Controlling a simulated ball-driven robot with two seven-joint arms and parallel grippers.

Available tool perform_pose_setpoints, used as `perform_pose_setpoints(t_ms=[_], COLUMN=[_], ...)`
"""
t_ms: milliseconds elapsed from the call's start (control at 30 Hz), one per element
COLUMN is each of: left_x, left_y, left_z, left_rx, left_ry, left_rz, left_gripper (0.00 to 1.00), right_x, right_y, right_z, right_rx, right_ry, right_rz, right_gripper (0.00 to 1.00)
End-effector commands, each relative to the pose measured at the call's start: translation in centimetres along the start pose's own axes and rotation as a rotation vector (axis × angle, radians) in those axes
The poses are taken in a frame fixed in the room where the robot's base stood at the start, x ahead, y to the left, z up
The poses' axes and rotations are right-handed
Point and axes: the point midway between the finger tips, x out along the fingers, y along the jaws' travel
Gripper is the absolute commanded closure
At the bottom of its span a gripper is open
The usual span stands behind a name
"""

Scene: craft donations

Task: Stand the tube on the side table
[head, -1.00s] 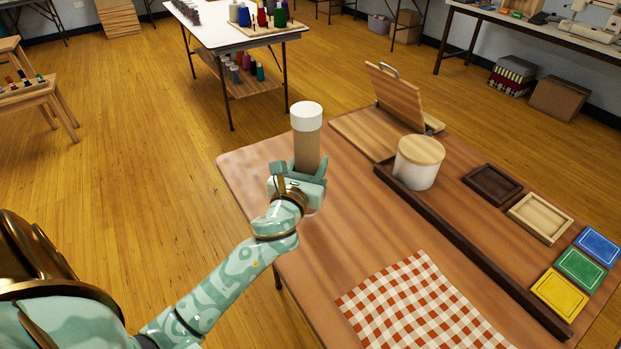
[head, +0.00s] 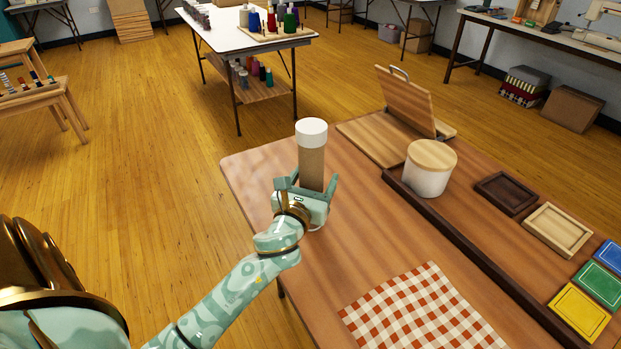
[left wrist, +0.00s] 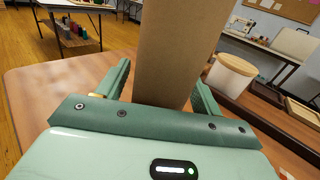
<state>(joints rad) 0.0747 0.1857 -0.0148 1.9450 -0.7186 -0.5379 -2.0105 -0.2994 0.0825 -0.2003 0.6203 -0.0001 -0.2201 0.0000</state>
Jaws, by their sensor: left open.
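The tube (head: 312,164) is brown cardboard with a white cap and is upright at the left end of the wooden table (head: 255,165). My left gripper (head: 308,184) is open, with one finger on each side of the tube's lower part. In the left wrist view the tube (left wrist: 178,55) rises between the open fingers (left wrist: 160,90), with a gap showing at the left finger. The tube's foot is hidden behind my gripper, so its contact with the table cannot be seen. My right gripper is not in view.
A white canister with a wooden lid (head: 430,168) stands right of the tube, behind a dark rail (head: 470,245). A hinged wooden board (head: 405,103) is at the back. A checked cloth (head: 420,310) lies in front. Another table with thread spools (head: 250,38) stands beyond.

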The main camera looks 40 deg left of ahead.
Motion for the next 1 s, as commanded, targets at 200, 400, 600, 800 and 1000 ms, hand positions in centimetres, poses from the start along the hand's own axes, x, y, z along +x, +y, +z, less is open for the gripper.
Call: perform_pose_setpoints(t_ms=[200,400,600,800,1000], left_x=[-3.4,-8.2,-11.2,-12.0,-12.0], left_y=[0.0,0.0,0.0,0.0,0.0], left_z=[0.3,0.1,0.1,0.2,0.2], left_rx=[-0.001,-0.002,-0.002,0.000,-0.001], left_ry=[0.001,0.003,0.000,-0.002,-0.002], left_rz=[0.000,0.001,0.001,0.001,0.001], left_gripper=[0.34,0.34,0.34,0.34,0.34], right_x=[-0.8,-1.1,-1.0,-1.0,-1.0], right_y=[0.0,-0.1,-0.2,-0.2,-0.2], right_z=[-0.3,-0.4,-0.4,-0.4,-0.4], right_rx=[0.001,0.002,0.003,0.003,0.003], right_ry=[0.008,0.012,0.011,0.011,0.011], right_rz=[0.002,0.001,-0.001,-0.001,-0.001], right_gripper=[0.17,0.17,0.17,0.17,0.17])
